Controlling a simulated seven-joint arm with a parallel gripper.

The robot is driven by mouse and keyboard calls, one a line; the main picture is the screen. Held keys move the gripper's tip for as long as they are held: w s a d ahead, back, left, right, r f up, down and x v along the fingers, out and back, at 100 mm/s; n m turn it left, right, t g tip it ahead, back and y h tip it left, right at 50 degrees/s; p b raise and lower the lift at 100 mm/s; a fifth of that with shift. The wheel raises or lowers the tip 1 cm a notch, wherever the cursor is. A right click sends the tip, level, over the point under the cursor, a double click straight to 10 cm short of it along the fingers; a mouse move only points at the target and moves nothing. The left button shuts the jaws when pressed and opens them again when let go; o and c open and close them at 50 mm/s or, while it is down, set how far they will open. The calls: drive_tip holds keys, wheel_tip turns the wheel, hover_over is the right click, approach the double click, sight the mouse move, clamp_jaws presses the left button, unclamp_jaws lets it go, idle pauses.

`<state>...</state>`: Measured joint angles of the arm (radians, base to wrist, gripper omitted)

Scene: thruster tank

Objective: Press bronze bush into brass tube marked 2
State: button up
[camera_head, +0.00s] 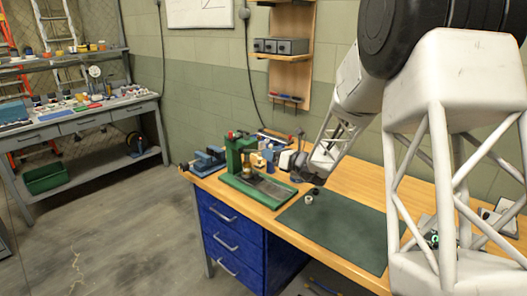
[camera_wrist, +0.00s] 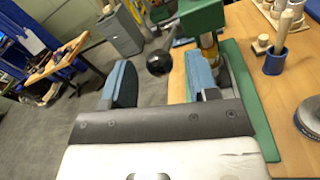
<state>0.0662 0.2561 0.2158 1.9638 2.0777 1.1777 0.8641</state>
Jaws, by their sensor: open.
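The green press (camera_head: 240,155) stands on a green base at the bench's left end. It also shows at the top of the wrist view (camera_wrist: 200,15). A brass-coloured cylinder (camera_wrist: 209,46) is upright below the press head, partly behind my right finger; no number on it is legible. My gripper (camera_wrist: 158,68) is open beside the press. A black ball knob (camera_wrist: 159,62) appears between the fingers; I cannot tell whether it lies within their grasp. I cannot identify the bronze bush.
A blue vice (camera_head: 207,160) sits left of the press. A blue cup (camera_wrist: 274,62) with a wooden-handled tool stands right of the press in the wrist view, near a wooden holder (camera_wrist: 288,14). The front of the mat is clear.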

sight(254, 151)
drive_tip(key=shift+x, duration=2)
clamp_jaws()
